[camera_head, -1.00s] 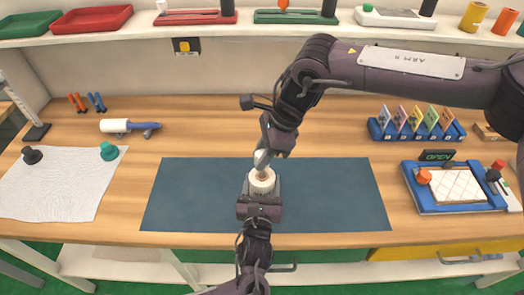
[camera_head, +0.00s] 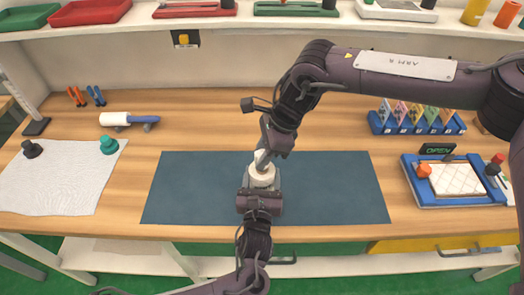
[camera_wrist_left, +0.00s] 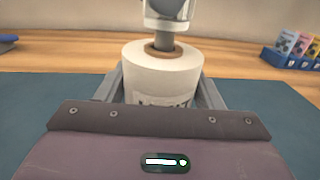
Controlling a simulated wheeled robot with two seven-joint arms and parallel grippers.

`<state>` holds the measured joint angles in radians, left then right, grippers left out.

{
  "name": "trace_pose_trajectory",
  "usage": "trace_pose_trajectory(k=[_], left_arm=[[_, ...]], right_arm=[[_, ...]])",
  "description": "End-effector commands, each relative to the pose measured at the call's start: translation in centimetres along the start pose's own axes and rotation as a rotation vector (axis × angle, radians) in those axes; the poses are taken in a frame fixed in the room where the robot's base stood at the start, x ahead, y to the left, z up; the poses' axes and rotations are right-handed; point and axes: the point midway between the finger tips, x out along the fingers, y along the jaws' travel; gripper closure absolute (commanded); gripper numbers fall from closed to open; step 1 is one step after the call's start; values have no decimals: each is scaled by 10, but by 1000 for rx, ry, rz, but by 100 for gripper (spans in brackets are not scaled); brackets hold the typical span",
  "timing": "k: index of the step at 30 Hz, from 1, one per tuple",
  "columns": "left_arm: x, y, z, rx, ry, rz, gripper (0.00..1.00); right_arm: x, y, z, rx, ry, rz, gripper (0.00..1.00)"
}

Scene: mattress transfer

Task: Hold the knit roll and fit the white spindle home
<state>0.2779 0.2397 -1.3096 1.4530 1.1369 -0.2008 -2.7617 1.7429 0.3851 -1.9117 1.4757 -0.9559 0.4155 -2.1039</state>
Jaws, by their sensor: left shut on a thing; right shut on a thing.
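The knit roll (camera_head: 262,179) is a short white cylinder with a brown core, upright over the dark blue mat. It fills much of the left wrist view (camera_wrist_left: 160,78), with a partly hidden dark mark low on its front. My left gripper (camera_head: 261,184) is shut on it, one finger on each side. My right gripper (camera_head: 263,156) is directly above the roll, shut on the white spindle.
The dark blue mat (camera_head: 190,195) is clear on both sides. At left are a white cloth (camera_head: 60,185) and a blue-handled roller (camera_head: 130,120). At right are a blue card rack (camera_head: 420,126) and a blue-framed tray (camera_head: 430,198). A shelf (camera_head: 220,21) runs along the back.

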Motion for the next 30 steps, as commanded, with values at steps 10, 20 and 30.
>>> trace_pose_trajectory(k=[10,20,30], left_arm=[[0,0,0,0,1,0,59],[0,0,0,0,1,0,59],[0,0,0,0,1,0,59]], right_arm=[[8,0,-3,-1,0,-1,100],[15,0,-6,0,0,0,100],[15,0,-7,0,0,0,47]])
